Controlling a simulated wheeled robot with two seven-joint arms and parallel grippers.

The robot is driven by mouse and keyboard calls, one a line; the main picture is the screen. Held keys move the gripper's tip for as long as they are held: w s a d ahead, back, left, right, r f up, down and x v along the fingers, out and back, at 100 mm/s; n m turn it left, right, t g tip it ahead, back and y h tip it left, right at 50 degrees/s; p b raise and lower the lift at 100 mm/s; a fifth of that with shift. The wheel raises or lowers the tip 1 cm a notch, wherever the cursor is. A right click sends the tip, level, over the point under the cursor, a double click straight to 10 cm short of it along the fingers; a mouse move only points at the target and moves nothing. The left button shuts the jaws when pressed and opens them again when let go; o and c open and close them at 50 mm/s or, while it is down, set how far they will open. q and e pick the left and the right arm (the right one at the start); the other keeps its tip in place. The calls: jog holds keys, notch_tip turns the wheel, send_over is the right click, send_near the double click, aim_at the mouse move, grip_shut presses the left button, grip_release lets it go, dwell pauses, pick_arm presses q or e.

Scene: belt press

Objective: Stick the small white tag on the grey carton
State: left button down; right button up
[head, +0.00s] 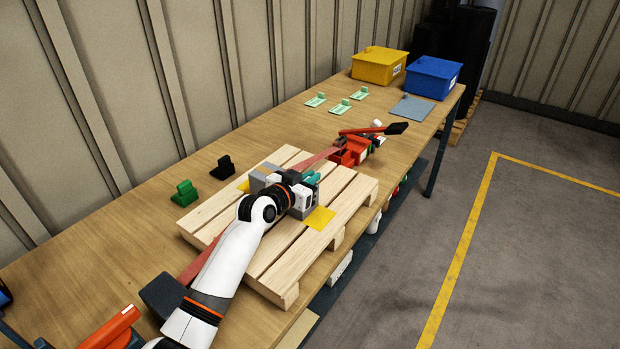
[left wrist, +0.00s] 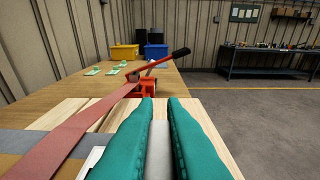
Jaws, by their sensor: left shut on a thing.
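The grey carton (head: 260,180) sits on the wooden pallet (head: 213,221), partly hidden behind my left arm and gripper. A red belt (head: 319,160) runs across the pallet. My left gripper (head: 312,178) is over the pallet beside the carton, its teal fingers pointing toward the far end. In the left wrist view the teal fingers are shut on a pale, flat piece (left wrist: 160,150), which looks like the small white tag. A white edge (left wrist: 92,160) shows left of the left finger; I cannot tell what it belongs to. My right gripper is not in view.
A red ratchet with a black-ended lever (head: 351,149) stands beyond the pallet. Yellow (head: 379,63) and blue (head: 434,77) bins stand at the far end. Green (head: 184,193) and black (head: 222,167) blocks stand near the wall. A yellow sheet (head: 319,218) lies on the pallet.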

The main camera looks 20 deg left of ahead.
pick_arm(q)
jog(key=shift+s+f, duration=0.1)
jog(key=shift+f, duration=0.2)
jog(key=c, duration=1.5)
grip_release()
jog(key=shift+o, duration=0.3)
jog(key=shift+r, duration=0.1)
jog(key=p+v, duration=0.7)
jog(key=v, duration=0.5)
jog(key=shift+r, duration=0.1)
